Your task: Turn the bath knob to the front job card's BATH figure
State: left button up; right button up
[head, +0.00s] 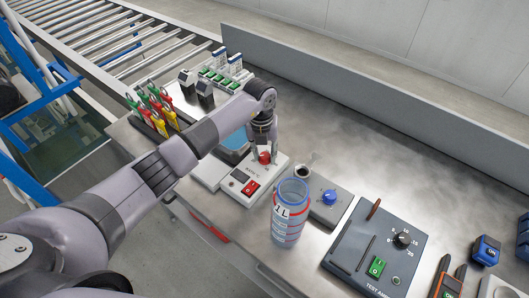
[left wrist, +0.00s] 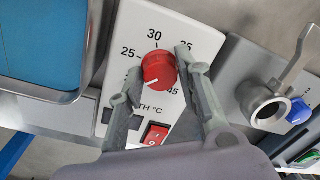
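The bath knob (left wrist: 158,70) is red and round, on a white panel with a printed scale and "TH °C" lettering. A white pointer line on the knob points to the lower left in the left wrist view. It also shows in the head view (head: 265,158) on the white bath unit (head: 207,172). My left gripper (left wrist: 156,64) is open, with one finger on each side of the knob. The right fingertip is very close to it; whether it touches is unclear. My right gripper is not in view. I make out no job card.
A red rocker switch (left wrist: 155,134) sits below the knob. To the right are a grey unit with a blue knob (head: 329,196), a clear bottle marked 1L (head: 287,215) and a dark test panel (head: 365,255). Colored clips (head: 153,108) stand at the left.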

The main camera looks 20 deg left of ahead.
pick_arm(q)
jog(key=c, duration=0.7)
jog(key=shift+o, duration=0.2)
jog(key=m+b, duration=0.4)
jog(key=m, duration=0.1)
jog(key=shift+w+f+b, duration=0.1)
jog(key=shift+f+b, duration=0.1)
jog(key=shift+b, duration=0.1)
jog(key=m+b, duration=0.3)
jog(key=m, duration=0.1)
jog(key=shift+r+m+g+b, duration=0.15)
jog(key=shift+m+g+b, duration=0.15)
jog(key=shift+m+b, duration=0.45)
jog(key=o, duration=1.2)
jog(key=shift+c, duration=0.2)
